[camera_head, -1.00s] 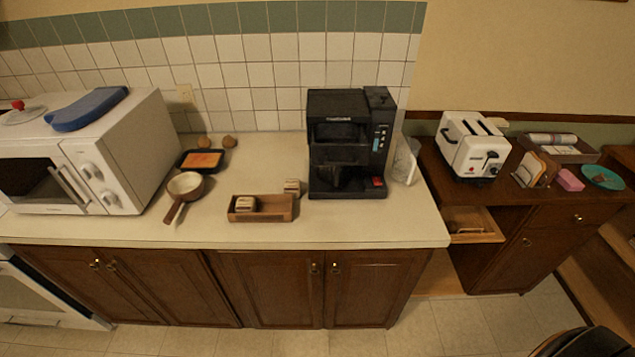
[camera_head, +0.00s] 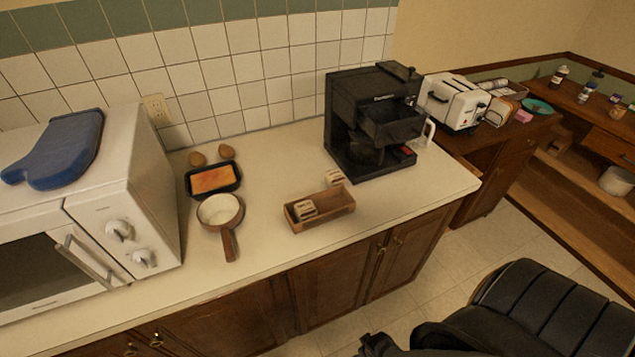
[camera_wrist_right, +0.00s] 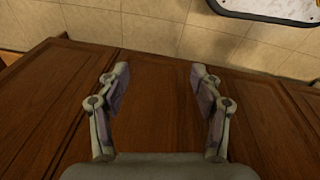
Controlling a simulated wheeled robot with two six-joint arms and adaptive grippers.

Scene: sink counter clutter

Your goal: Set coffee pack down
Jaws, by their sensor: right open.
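Two small pale packs with dark print, likely the coffee packs, are on the counter. One pack (camera_head: 305,209) sits inside the left part of a wooden box (camera_head: 336,212). The other pack (camera_head: 334,177) is at the box's back right corner; I cannot tell whether it touches the box. The black coffee machine (camera_head: 372,121) stands just behind them. My right gripper (camera_wrist_right: 159,76) is open and empty in the right wrist view, in front of brown wooden panels, with no pack near its fingers. My left gripper is not in view.
A pan (camera_head: 220,211), a dark tray (camera_head: 212,180) with an orange slab, and two brown eggs (camera_head: 226,151) lie left of the box. The microwave (camera_head: 130,190) stands at the left. The counter (camera_head: 270,250) is bare in front of the box.

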